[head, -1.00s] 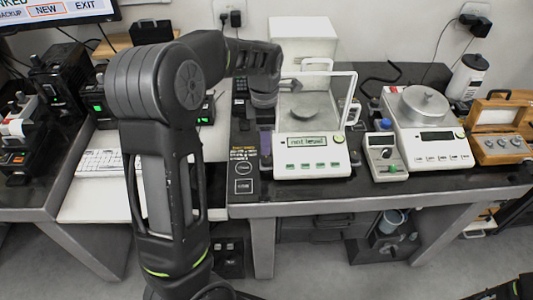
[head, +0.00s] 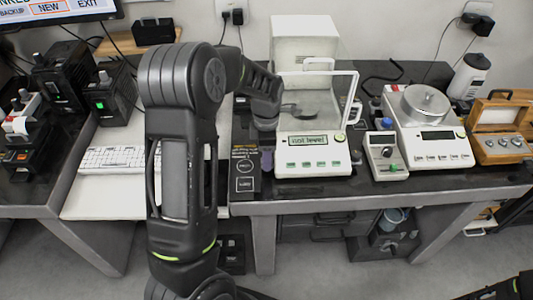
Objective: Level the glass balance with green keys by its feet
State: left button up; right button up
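The glass balance (head: 313,155) with green keys stands on the dark middle table. Its glass draft shield encloses a small round pan (head: 303,113). Its display (head: 308,140) reads "not level". The feet are not clearly visible. My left gripper (head: 264,124) points down at the left side of the balance, close beside its housing. Its fingertips are small and partly hidden, so I cannot tell whether they are open or touch anything. Only a dark piece of my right arm shows at the bottom right corner; its gripper is out of view.
Right of the balance stand a small grey device (head: 386,155) with a green knob and a second scale (head: 436,140) with a metal pan. A wooden weight box (head: 500,147) is at the far right. A dark labelled panel (head: 245,172) lies left of the balance. A keyboard (head: 115,159) is further left.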

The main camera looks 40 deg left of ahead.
pick_arm(q)
grip_shut()
dwell(0.3)
jog(key=shift+w+m+b, duration=0.1)
jog(key=shift+m+b, duration=0.35)
jog(key=shift+m, duration=1.75)
jog(key=shift+o, duration=0.2)
grip_release()
jog(key=shift+r+n, duration=0.1)
jog(key=shift+n, duration=0.2)
